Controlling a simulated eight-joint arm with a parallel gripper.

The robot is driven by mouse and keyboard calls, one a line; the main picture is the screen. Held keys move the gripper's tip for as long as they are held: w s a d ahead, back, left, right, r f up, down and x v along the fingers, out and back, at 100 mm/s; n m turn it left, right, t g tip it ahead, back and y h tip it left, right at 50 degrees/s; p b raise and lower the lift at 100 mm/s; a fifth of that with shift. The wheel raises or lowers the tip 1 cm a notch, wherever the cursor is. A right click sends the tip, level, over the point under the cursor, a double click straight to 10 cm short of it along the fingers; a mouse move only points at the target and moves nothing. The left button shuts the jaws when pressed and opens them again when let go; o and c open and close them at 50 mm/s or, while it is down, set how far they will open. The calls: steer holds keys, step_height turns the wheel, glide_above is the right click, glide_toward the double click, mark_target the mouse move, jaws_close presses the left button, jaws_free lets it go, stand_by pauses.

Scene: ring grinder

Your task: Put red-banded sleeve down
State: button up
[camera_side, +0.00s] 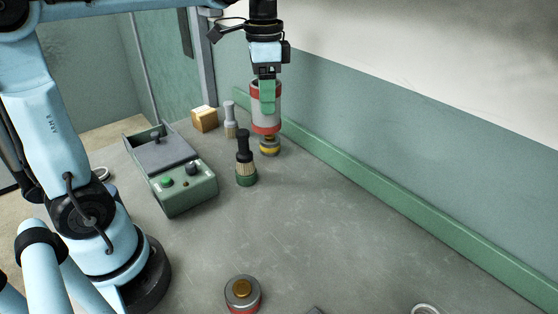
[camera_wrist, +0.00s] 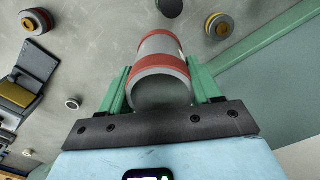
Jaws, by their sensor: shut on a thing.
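The red-banded sleeve (camera_side: 265,118) is a grey open cylinder with a red band near each end. My gripper (camera_side: 267,96) is shut on it and holds it upright near the back wall. In the wrist view, the sleeve (camera_wrist: 161,50) sits between the green fingers of my gripper (camera_wrist: 160,78). A small yellow-banded post (camera_side: 269,146) shows just under the sleeve in the side view; in the wrist view the post (camera_wrist: 218,26) lies apart to the sleeve's right. The sleeve's height above the bench cannot be told exactly.
A green-knobbed grey-green machine (camera_side: 185,192) stands left. A dark-handled brush (camera_side: 246,165), a pale brush (camera_side: 230,120) and a cardboard box (camera_side: 204,119) stand near the sleeve. A red-banded post (camera_side: 242,293) is at the front. A green rail (camera_side: 400,215) edges the wall; the bench's middle is clear.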

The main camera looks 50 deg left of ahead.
steer(key=s+d+m, duration=0.3)
steer(key=d+m, duration=0.1)
steer(key=d, duration=0.6)
steer(key=s+d+m, duration=0.3)
steer(key=d+m, duration=0.1)
steer(key=d, duration=0.6)
steer(key=s+d+m, duration=0.6)
steer(key=s+d, duration=0.4)
steer(key=s, duration=0.2)
steer(key=shift+w+a+f, duration=0.8)
steer(key=shift+w+f, duration=1)
steer(key=shift+f, duration=0.9)
steer(key=shift+w+a+f, duration=0.8)
steer(key=shift+w+f, duration=1.05)
steer(key=shift+f, duration=0.9)
steer(key=shift+w+a+f, duration=0.8)
steer(key=shift+w+f, duration=1)
steer(key=shift+f, duration=0.9)
steer(key=shift+f, duration=0.1)
steer(key=o, duration=1.1)
